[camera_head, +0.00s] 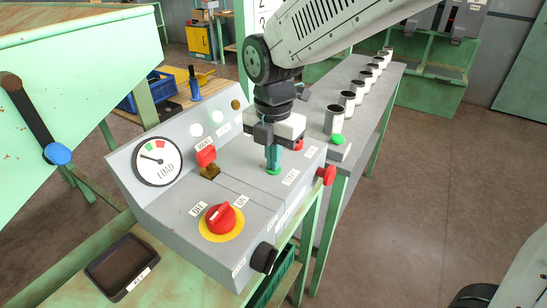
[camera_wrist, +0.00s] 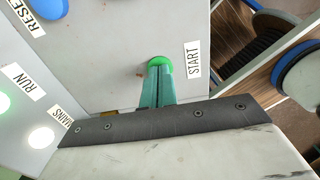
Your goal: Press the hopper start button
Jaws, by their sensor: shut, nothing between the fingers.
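The green start button (camera_head: 273,172) sits on the sloped top of the grey control box (camera_head: 255,195). In the wrist view the green button (camera_wrist: 160,62) shows beside a START label (camera_wrist: 193,60). My gripper (camera_head: 273,165) points down, its teal fingers closed together and empty. Its fingertips (camera_wrist: 159,70) overlap the button in both views and look to be at its cap. They hide part of it, and I cannot tell whether the button is pushed in.
Another green button (camera_head: 337,140) is at right, near a row of cups (camera_head: 347,101). A blue button (camera_wrist: 46,8) is by RESET.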

